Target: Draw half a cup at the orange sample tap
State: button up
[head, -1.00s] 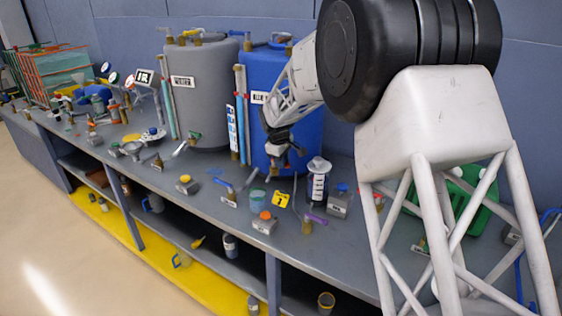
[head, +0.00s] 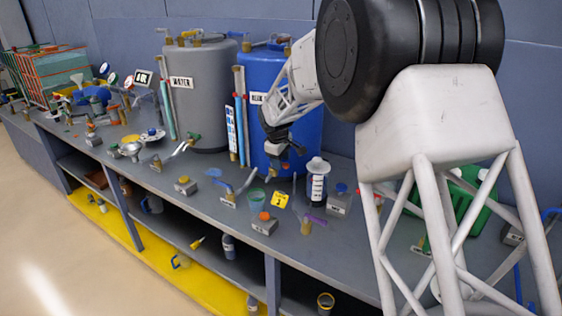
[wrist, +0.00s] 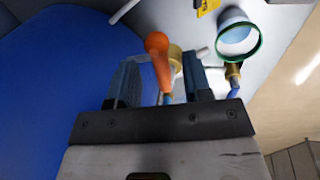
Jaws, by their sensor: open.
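The orange sample tap handle (wrist: 158,58) shows in the wrist view, between the two fingers of my gripper (wrist: 162,76). The fingers are apart, one on each side of the handle; contact is not clear. In the head view my gripper (head: 280,162) is in front of the blue tank (head: 266,85), and the tap is mostly hidden there. A pale cup with a green rim (head: 257,199) stands on the bench in front of the blue tank. In the wrist view the cup (wrist: 238,38) is at upper right, apart from the fingers; its fill level is unclear.
A blue-handled pipe fitting (head: 240,188) lies close to the cup. A yellow tag (head: 280,200), a grey box with an orange knob (head: 265,223) and a white-capped bottle (head: 317,180) are nearby. The grey water tank (head: 197,95) stands to the left.

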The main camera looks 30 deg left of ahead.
notch_tip(320, 180, up, 7)
jog(key=s, duration=0.1)
jog(key=shift+s, duration=0.2)
jog(key=shift+d, duration=0.1)
dwell(0.6)
jog(key=s+d+r+m, duration=0.3)
jog(key=d+r, duration=0.1)
jog(key=d, duration=1)
jog(key=s+d+r+m, duration=0.2)
jog(key=d+r+m, duration=0.15)
jog(key=d, duration=0.95)
jog(key=s+d+r+m, duration=0.25)
jog(key=d+r, duration=0.25)
jog(key=d, duration=0.9)
jog(key=s+d+m, duration=0.4)
jog(key=s+d, duration=1)
jog(key=d, duration=0.2)
jog(key=s+d+f+m, duration=0.2)
jog(key=s+d, duration=0.3)
jog(key=s, duration=0.4)
jog(key=s+d+f+m, duration=0.3)
jog(key=s+d+f, duration=0.1)
jog(key=s, duration=0.4)
jog(key=shift+s+d+f, duration=0.15)
jog(key=shift+s+d, duration=0.2)
jog(key=shift+d, duration=0.25)
